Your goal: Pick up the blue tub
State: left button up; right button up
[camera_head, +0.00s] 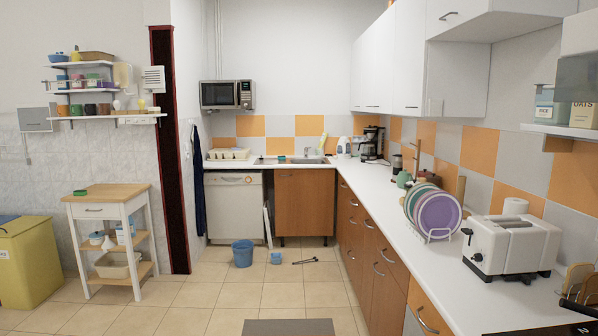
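A blue bucket-like tub (242,254) stands upright on the tiled floor, in front of the white dishwasher. A smaller light blue tub (276,258) sits on the floor just to its right, apart from it. I cannot tell which of the two is the tub named in the task. Both look unobstructed. Neither of my grippers is in view.
A dark long-handled tool (305,261) lies on the floor right of the small tub. A wooden trolley (110,204) and yellow bin (28,265) stand left. A long counter (408,225) runs along the right. A grey mat (288,327) lies in front; the middle floor is clear.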

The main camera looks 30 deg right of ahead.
aim_at(275, 258)
jog(key=i+l+z, duration=0.25)
jog(key=i, duration=0.95)
jog(key=i+l+z, duration=0.1)
jog(key=i+z, duration=0.2)
jog(key=i, duration=2.15)
jog(key=i+j, duration=0.1)
jog(key=i, duration=1.2)
jog(key=i+z, duration=0.1)
jog(key=i, duration=1.2)
